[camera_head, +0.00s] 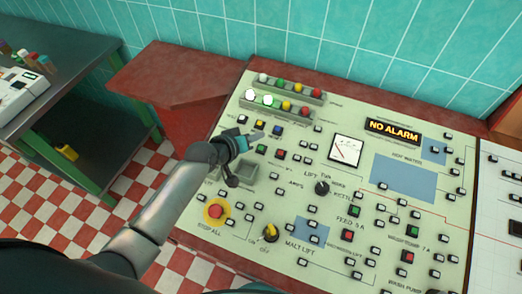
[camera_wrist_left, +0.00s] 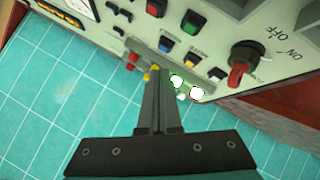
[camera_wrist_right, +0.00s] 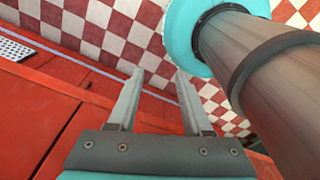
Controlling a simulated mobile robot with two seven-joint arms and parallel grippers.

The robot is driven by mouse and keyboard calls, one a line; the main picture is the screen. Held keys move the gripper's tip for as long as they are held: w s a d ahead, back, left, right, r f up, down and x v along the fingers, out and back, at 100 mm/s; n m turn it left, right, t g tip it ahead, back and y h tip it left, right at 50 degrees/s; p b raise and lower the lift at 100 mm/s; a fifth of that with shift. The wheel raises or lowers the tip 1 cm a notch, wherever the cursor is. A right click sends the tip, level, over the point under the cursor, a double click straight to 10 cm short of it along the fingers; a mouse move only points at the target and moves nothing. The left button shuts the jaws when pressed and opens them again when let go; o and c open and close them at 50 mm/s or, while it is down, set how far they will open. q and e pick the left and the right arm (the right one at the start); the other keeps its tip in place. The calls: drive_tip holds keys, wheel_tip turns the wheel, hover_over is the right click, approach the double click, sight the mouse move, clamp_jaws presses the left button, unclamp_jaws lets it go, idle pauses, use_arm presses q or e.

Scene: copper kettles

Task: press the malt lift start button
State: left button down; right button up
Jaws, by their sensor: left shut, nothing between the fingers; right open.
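The pale green control panel (camera_head: 330,130) carries many buttons and labels. The words MALT LIFT show near its lower middle; which button is the malt lift start I cannot tell. Near my left gripper are a green button (camera_head: 261,149), a red button (camera_head: 281,154), a yellow button (camera_head: 260,123) and a blue button (camera_head: 277,129). My left gripper (camera_head: 257,134) is shut and empty over this group; contact is unclear. The left wrist view shows its fingertips (camera_wrist_left: 155,70) together, with the green button (camera_wrist_left: 193,22) beyond. My right gripper (camera_wrist_right: 157,75) is open and empty.
A red stop button (camera_head: 216,211) on a yellow ring and a yellow knob (camera_head: 270,233) sit low on the panel. Lit lamps (camera_head: 267,101) line its upper left. A red cabinet (camera_head: 175,80) and a dark-topped green table (camera_head: 60,80) stand left.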

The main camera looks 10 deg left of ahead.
use_arm(q)
drive_tip(key=b, duration=0.4)
hover_over(261, 148)
drive_tip(key=s, duration=0.2)
drive_tip(key=f, duration=0.4)
drive_tip(key=shift+s+a+f, duration=0.1)
drive_tip(key=shift+a+f, duration=0.2)
drive_tip(key=shift+f, duration=0.05)
drive_tip(key=shift+f+b, duration=0.65)
drive_tip(key=shift+b, duration=0.15)
idle(0.3)
drive_tip(key=shift+w+f, duration=0.25)
drive_tip(key=shift+f, duration=0.2)
drive_tip(key=shift+f+b, duration=0.35)
drive_tip(key=shift+b, duration=0.2)
drive_tip(key=shift+r, duration=0.1)
idle(0.5)
drive_tip(key=shift+s+r+p, duration=0.1)
drive_tip(key=shift+r+p, duration=0.6)
drive_tip(key=shift+p, duration=0.25)
